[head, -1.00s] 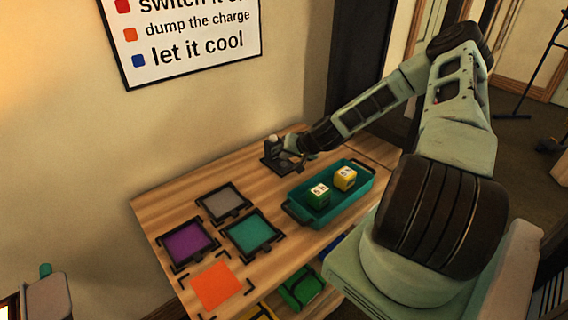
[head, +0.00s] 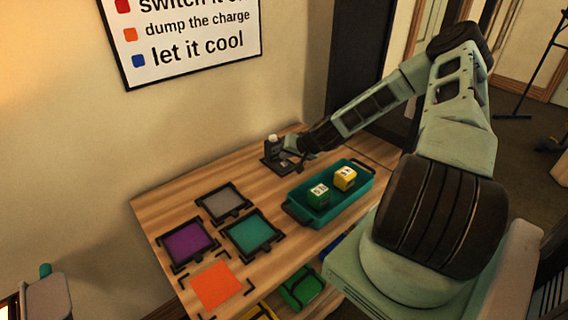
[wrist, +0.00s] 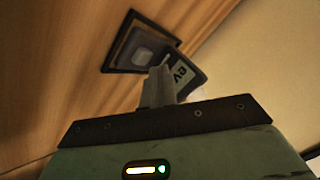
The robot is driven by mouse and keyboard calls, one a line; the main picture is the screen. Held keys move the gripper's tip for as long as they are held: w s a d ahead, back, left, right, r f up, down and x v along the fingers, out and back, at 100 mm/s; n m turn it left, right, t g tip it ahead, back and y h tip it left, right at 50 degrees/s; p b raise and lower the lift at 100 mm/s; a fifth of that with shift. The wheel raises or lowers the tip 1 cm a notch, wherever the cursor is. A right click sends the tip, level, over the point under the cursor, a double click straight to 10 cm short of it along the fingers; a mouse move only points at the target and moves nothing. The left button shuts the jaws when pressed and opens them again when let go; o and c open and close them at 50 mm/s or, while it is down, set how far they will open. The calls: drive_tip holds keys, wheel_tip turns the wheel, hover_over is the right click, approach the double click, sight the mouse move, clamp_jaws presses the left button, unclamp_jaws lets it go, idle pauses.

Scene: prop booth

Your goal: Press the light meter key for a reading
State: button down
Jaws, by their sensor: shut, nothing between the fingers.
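The light meter (head: 272,144) is a small dark device with a pale top, standing on a dark square base at the far end of the wooden table. In the wrist view, its dark face (wrist: 188,74) with "EV" lettering is partly hidden behind my fingers. A grey rounded pad (wrist: 141,50) lies in the dark square frame beside it; I cannot tell whether that is the key. My gripper (wrist: 158,72) is shut and empty, its fingertips right at the meter. I cannot tell whether they touch it. In the head view my gripper (head: 291,150) is small beside the meter.
Grey (head: 223,202), purple (head: 188,242) and teal (head: 253,232) pads and an orange square (head: 217,285) lie at the near left. The wall runs behind the table.

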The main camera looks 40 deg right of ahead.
sight(286, 166)
drive_tip(key=shift+f, duration=0.15)
drive_tip(key=shift+f+b, duration=0.3)
drive_tip(key=shift+b, duration=0.05)
drive_tip(key=shift+f+b, duration=0.4)
drive_tip(key=shift+f, duration=0.05)
idle(0.5)
drive_tip(key=shift+r, duration=0.15)
drive_tip(key=shift+r+p, duration=0.65)
drive_tip(key=shift+r, duration=0.1)
wheel_tip(286, 166, up, 5)
drive_tip(key=p, duration=0.3)
drive_tip(key=shift+p, duration=0.35)
idle(0.7)
